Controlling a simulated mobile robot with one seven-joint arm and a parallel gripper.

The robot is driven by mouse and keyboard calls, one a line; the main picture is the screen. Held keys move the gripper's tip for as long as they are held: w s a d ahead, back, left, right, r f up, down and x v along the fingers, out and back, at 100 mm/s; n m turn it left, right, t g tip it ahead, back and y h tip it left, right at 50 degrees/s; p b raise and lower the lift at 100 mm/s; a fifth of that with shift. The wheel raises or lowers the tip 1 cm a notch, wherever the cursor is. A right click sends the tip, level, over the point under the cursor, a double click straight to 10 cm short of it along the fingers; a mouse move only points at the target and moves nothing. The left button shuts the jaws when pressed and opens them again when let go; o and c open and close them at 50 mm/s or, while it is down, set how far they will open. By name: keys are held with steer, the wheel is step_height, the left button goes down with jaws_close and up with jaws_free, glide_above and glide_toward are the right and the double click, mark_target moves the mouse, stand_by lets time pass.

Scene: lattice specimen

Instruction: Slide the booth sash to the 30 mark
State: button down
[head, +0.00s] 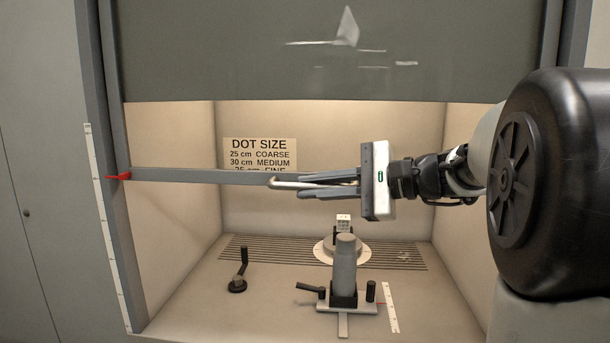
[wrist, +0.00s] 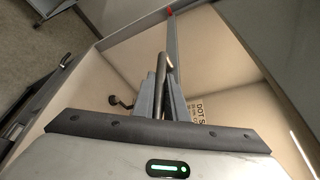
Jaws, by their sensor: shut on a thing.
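The booth sash's grey lower rail (head: 200,176) crosses the booth opening roughly level. A red pointer (head: 119,176) at its left end lies beside a white scale strip (head: 108,225) on the left post; the scale's numbers are too small to read. A pale bar handle (head: 284,183) stands at the rail's right part. My gripper (head: 305,186) reaches in from the right and is shut on the handle. In the wrist view the handle (wrist: 161,66) runs between the two fingers, with the rail (wrist: 172,45) beyond and the red pointer (wrist: 169,11) at top.
A sign (head: 259,155) on the back wall reads 25 cm coarse, 30 cm medium; its lowest line is partly covered by the rail. Below, a clamp stand (head: 345,275) and a small crank (head: 239,272) stand on the booth floor. A dark panel (head: 250,70) hangs above.

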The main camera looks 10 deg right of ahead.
step_height(320, 180, down, 11)
steer(key=b, duration=0.5)
steer(key=shift+r, duration=0.15)
steer(key=c, duration=1.8)
jaws_free()
steer(key=shift+o, duration=0.2)
steer(key=shift+d+r, duration=0.1)
steer(key=p+v, duration=0.2)
steer(key=v, duration=1.5)
steer(key=shift+s+d, duration=0.1)
steer(key=shift+d, duration=0.05)
